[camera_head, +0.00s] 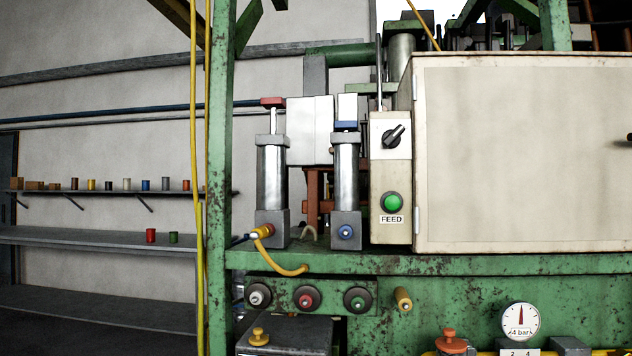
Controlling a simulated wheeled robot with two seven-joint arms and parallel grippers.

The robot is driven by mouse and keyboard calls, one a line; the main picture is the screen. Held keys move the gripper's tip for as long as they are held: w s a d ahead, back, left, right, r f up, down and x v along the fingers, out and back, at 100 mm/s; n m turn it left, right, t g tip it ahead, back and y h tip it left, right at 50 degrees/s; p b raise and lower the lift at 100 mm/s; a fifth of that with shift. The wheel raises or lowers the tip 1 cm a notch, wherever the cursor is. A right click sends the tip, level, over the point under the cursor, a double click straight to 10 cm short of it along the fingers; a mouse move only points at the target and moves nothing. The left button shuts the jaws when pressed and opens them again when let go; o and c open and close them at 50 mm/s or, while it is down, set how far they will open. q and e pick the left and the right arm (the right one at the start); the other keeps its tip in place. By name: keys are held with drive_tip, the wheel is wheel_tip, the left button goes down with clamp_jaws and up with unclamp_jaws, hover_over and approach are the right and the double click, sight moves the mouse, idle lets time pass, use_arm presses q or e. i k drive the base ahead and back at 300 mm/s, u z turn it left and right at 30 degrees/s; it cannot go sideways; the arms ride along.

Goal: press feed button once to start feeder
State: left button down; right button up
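The feed button is a round green push button (392,202) on a narrow cream control panel (377,233). A white label reading "FEED" (391,219) sits just below it. A black rotary switch (394,137) is on a white plate above the button, its handle tilted up to the right. The button is in plain sight with nothing in front of it. Neither of my grippers shows in the head view. I cannot tell whether the button is pressed in.
Two metal cylinders (271,172) stand left of the panel on a green frame (450,264). Several knobs (307,299) line the frame's front below. A pressure gauge (520,320) is at lower right. A beige cabinet door (520,150) fills the right. Yellow hoses (194,170) hang at left.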

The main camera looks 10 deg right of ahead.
sight(392, 201)
drive_tip(key=u, duration=0.1)
drive_tip(key=i, duration=0.9)
drive_tip(key=z, duration=0.8)
drive_tip(key=i, duration=0.45)
drive_tip(key=z, duration=0.5)
